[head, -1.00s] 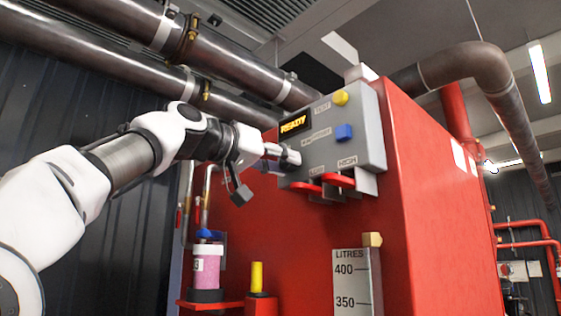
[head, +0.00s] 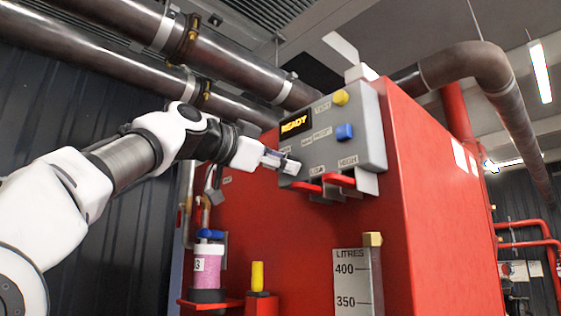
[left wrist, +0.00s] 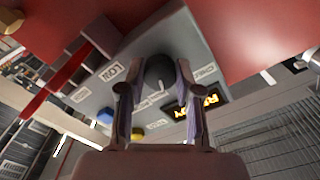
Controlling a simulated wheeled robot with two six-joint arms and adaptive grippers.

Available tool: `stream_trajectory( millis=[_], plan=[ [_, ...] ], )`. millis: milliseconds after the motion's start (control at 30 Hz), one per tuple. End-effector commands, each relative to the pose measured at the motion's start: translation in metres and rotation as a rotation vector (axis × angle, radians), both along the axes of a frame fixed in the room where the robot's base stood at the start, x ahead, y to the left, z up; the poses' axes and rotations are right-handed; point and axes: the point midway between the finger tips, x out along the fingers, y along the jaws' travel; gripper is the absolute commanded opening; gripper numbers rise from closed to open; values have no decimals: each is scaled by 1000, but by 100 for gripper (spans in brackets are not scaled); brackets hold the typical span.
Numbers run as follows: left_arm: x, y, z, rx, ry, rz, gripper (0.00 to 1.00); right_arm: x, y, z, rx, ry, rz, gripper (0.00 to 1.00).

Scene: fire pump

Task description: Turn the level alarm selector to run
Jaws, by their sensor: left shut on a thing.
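The grey alarm panel (head: 352,117) is on the upper part of the red cabinet, with a lit READY display (head: 295,124). My left gripper (head: 287,163) is at the panel's left side, below the display, and hides the selector in the head view. In the left wrist view, a dark rounded selector knob (left wrist: 159,71) sits between the two fingers of the left gripper (left wrist: 156,88), which is shut on it. The knob's pointing direction is hard to make out. My right gripper is not in view.
A yellow button (head: 340,98) and a blue button (head: 344,132) are on the panel, right of the gripper. Red levers (head: 340,180) stick out below under the LOW and HIGH labels. A pink-filled cylinder (head: 207,268) and a yellow post (head: 257,275) stand lower down.

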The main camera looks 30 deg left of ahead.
Motion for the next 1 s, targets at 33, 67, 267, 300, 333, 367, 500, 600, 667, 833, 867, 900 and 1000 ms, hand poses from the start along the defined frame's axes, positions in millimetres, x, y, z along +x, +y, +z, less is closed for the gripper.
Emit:
stream_trajectory(
  millis=[33, 67, 267, 300, 333, 367, 500, 600, 667, 833, 867, 900, 1000],
  plan=[
    [1, 0, 0, 34, -11, 1, 0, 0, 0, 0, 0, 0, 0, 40],
    [1, 0, 0, 57, -19, 1, 0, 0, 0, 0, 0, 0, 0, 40],
    [1, 1, 0, 184, -64, 2, 0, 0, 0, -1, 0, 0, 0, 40],
    [1, 1, 0, 204, -72, 3, 0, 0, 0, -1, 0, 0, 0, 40],
    [1, 1, 0, 217, -76, 3, 0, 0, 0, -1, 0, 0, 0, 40],
    [1, 1, 1, 230, -81, 3, 0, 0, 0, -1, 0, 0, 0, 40],
    [1, 1, 1, 272, -95, 3, 0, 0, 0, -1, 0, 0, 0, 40],
    [1, 1, 1, 289, -102, 2, 0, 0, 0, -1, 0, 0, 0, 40],
    [1, 1, 1, 293, -104, 2, 0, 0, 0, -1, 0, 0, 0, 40],
    [1, 1, 1, 298, -105, 2, 0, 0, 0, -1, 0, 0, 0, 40],
    [1, 1, 1, 298, -106, 3, 0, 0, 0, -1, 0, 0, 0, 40],
    [1, 1, 1, 298, -106, 3, 0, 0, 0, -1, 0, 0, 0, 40],
    [0, 1, 1, 298, -106, 3, 0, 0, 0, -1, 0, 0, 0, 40]
  ],
)
